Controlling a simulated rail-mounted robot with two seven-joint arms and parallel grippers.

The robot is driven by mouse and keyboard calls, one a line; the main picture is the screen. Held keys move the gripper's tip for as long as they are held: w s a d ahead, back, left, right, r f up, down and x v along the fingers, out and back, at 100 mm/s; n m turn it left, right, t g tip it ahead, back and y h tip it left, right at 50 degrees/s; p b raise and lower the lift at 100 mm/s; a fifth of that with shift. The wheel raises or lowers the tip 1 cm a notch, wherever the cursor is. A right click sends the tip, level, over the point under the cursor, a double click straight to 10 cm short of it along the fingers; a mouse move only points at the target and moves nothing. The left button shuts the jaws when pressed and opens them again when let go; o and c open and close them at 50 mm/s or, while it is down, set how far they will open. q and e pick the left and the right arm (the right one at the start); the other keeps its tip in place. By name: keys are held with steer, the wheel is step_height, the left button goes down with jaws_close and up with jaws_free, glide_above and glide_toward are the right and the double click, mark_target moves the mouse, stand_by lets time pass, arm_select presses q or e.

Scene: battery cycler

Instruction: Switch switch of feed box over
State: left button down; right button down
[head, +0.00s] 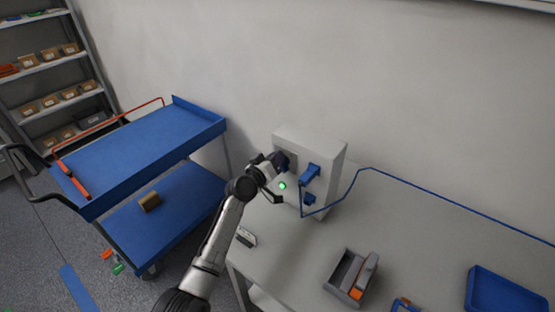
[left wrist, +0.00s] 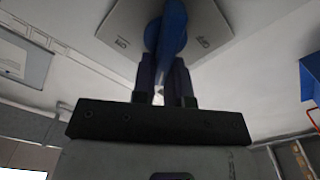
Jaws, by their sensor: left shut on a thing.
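The feed box (head: 325,150) is a light grey box standing on the table against the wall. Its switch is a blue handle on a grey plate (left wrist: 118,38) with small labels on both sides, too blurred to read. My left gripper (head: 281,163) is at the box's front and hides most of the switch in the head view. In the left wrist view the gripper fingers (left wrist: 164,78) are shut on the blue switch handle (left wrist: 171,28). A green lamp (head: 282,185) shows on the box below the gripper. My right gripper is in neither view.
A blue plug (head: 309,174) with a blue cable (head: 430,190) sits right of the switch. The table (head: 290,255) carries a grey holder (head: 345,278) and a blue tray (head: 503,292). A blue cart (head: 145,142) stands left, with shelves (head: 50,65) behind it.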

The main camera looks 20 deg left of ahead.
arm_select(q)
steer(key=n, duration=0.3)
steer(key=f+n, duration=0.1)
steer(key=n, duration=0.1)
steer(key=shift+w+a+n, duration=0.1)
steer(key=shift+a+n, duration=0.2)
steer(key=shift+a, duration=0.1)
steer(key=shift+a+f+n+p, duration=0.15)
steer(key=shift+f+n, duration=0.15)
steer(key=shift+n, duration=1)
steer(key=shift+f+n+p, duration=0.15)
steer(key=shift+f+n, duration=0.1)
steer(key=shift+n, duration=1.05)
steer(key=c, duration=1.1)
jaws_free()
steer(key=shift+c, duration=0.2)
